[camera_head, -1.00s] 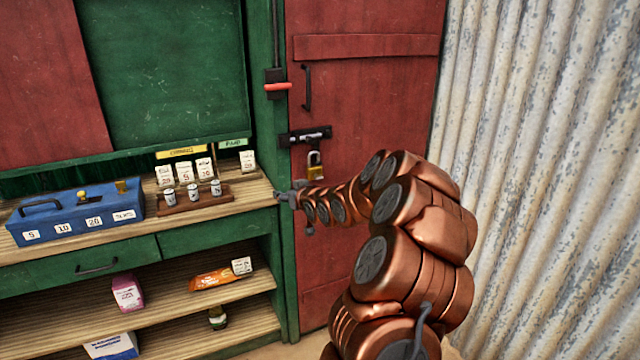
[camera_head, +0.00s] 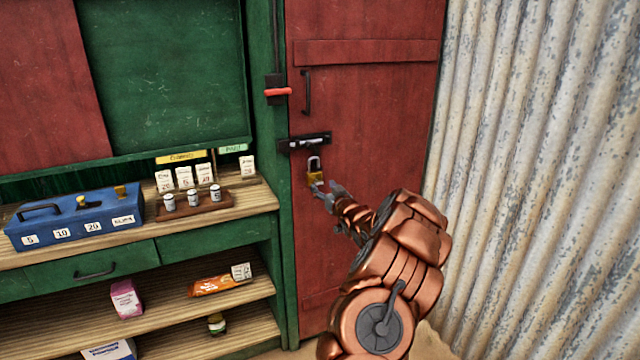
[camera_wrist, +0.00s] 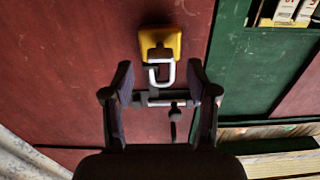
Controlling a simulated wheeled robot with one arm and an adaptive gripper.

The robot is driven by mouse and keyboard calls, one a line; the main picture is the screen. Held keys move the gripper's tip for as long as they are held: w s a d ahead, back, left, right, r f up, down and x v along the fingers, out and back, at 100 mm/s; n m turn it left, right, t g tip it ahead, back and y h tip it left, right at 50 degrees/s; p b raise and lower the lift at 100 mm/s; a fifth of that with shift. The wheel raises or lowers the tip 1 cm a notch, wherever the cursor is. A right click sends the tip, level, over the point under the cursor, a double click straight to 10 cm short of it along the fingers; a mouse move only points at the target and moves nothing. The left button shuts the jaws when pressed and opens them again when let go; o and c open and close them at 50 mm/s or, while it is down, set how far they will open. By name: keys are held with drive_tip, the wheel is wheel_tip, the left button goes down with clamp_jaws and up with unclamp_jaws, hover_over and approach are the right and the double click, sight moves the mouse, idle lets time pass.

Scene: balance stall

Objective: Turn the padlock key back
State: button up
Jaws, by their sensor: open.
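The padlock (camera_head: 315,177) has a yellow body and a silver shackle and hangs below the black bolt (camera_head: 305,142) on the red door. In the wrist view the padlock (camera_wrist: 160,42) appears inverted, with its body at the top and its shackle pointing down toward the bolt (camera_wrist: 165,98). My gripper (camera_head: 325,191) is open just below and right of the padlock in the head view. In the wrist view my gripper (camera_wrist: 160,66) has its fingers apart, with the shackle showing between them and nothing held. I cannot make out the key.
To the left, a counter holds a blue cash box (camera_head: 75,218) and a wooden rack of small weights (camera_head: 194,206). A corrugated metal wall (camera_head: 530,150) stands at the right.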

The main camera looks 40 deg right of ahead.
sight(320, 184)
drive_tip(key=shift+x, duration=1.7)
clamp_jaws()
drive_tip(key=shift+f+n+b, duration=0.1)
drive_tip(key=shift+n+b, duration=0.2)
drive_tip(key=shift+a+f+n+b, duration=0.1)
drive_tip(key=shift+n+b, duration=4.2)
drive_tip(key=shift+b, duration=0.85)
drive_tip(key=shift+a+f+n+b, duration=0.1)
drive_tip(key=shift+n+b, duration=4.2)
drive_tip(key=shift+b, duration=0.8)
drive_tip(key=shift+r, duration=0.1)
